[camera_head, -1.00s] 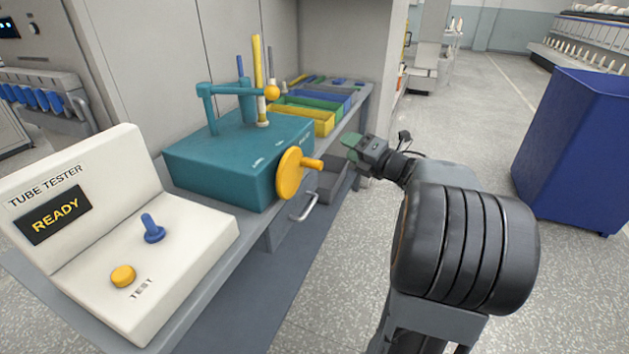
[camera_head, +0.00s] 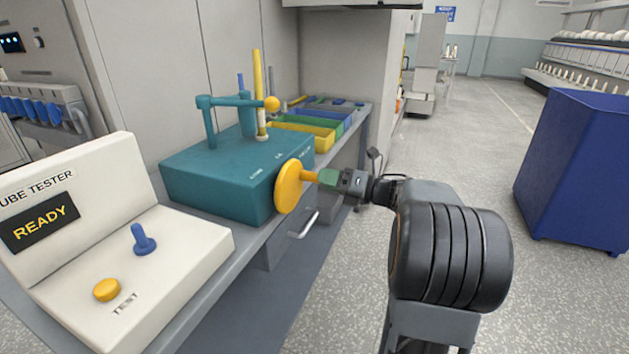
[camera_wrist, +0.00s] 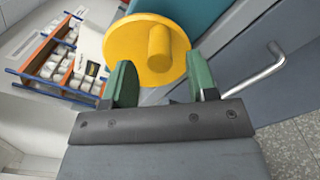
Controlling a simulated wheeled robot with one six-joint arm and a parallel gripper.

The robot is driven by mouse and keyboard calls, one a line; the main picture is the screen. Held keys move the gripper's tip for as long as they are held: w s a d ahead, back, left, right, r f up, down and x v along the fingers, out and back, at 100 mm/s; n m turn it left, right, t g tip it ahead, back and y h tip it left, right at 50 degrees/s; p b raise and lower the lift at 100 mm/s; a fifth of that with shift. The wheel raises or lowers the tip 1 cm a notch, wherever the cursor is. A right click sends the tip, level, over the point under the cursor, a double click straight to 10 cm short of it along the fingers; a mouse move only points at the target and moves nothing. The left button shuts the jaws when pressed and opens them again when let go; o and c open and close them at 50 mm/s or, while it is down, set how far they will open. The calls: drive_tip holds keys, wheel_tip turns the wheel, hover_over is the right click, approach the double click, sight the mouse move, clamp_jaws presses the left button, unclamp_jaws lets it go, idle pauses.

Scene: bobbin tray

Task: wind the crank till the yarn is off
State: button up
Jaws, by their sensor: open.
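The teal winding box (camera_head: 225,180) sits on the grey bench. Its yellow crank disc (camera_head: 289,187) is on the side facing me, with a yellow handle (camera_head: 311,176) sticking out toward my gripper. In the wrist view the crank disc (camera_wrist: 140,50) and its handle (camera_wrist: 159,53) lie ahead, between and beyond the green fingers. My gripper (camera_head: 327,177) is open at the handle's end; it also shows in the wrist view (camera_wrist: 162,85). Whether the fingers touch the handle is unclear. A yellow tube (camera_head: 258,97) stands upright on the box. I cannot make out yarn.
A white tube tester (camera_head: 130,260) reading READY stands at the left, with a blue lever and yellow button. Coloured trays (camera_head: 310,135) lie behind the box. A drawer handle (camera_head: 304,225) juts below the bench. A blue bin (camera_head: 575,165) stands right on open floor.

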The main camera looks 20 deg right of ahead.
sight(301, 175)
drive_tip(key=shift+x, duration=2)
drive_tip(key=shift+c, duration=0.3)
drive_tip(key=c, duration=0.9)
drive_tip(key=shift+o, duration=0.2)
drive_tip(key=shift+f, duration=0.1)
